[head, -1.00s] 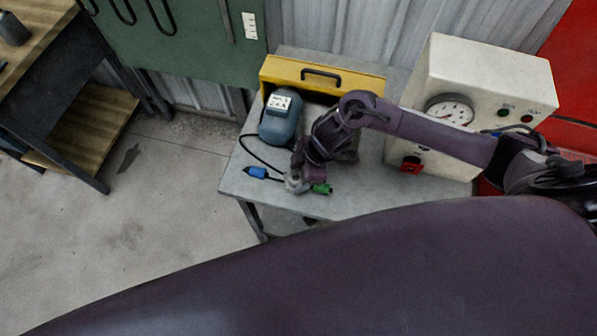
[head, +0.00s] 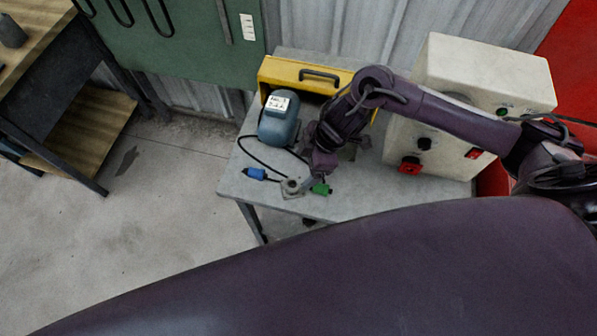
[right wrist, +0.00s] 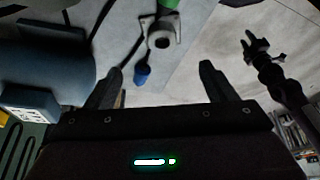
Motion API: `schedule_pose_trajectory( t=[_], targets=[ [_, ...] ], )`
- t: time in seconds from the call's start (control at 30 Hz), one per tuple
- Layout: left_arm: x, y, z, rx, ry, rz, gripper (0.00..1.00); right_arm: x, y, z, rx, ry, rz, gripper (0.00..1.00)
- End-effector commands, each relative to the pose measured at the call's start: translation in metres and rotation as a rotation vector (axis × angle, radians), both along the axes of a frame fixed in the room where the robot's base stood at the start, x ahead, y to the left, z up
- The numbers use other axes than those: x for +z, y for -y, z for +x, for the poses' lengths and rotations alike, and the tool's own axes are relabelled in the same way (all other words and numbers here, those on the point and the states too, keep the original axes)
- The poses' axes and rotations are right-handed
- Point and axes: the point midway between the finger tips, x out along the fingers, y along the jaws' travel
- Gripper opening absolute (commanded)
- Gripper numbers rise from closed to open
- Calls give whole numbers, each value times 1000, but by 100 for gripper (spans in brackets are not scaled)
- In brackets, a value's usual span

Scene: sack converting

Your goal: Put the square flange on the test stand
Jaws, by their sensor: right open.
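The grey square flange (head: 291,187) lies near the front edge of the grey table (head: 345,207), between a blue plug and a green connector. It shows in the right wrist view (right wrist: 161,36) with its round hole up. I cannot tell what is directly under it. The cream box (head: 440,140) with a gauge and knobs, likely the test stand, stands at the table's right. My right gripper (head: 318,170) is open and empty, just up and right of the flange, apart from it. My left gripper (right wrist: 256,46) seems to show at the right wrist view's right; its jaws are unclear.
A yellow case (head: 290,72) is behind. Floor (head: 150,220) is free at left.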

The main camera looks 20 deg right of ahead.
Motion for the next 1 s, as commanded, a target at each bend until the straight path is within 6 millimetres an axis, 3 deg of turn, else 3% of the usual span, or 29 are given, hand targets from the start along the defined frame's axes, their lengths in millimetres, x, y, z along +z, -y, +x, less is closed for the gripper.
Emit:
schedule_pose_trajectory(
  t=[0.2, 0.4, 1.0],
  targets=[
    [-8, 0, 0, 0, 0, 0, 36, 39, 17, -3, 0, 3, -2, 78],
    [-10, 0, 0, -1, 0, 0, 36, 58, 24, -5, 1, 0, 0, 78],
    [-10, 0, 0, -2, 0, -1, 36, 61, 25, -5, -1, -1, 1, 78]
  ],
)
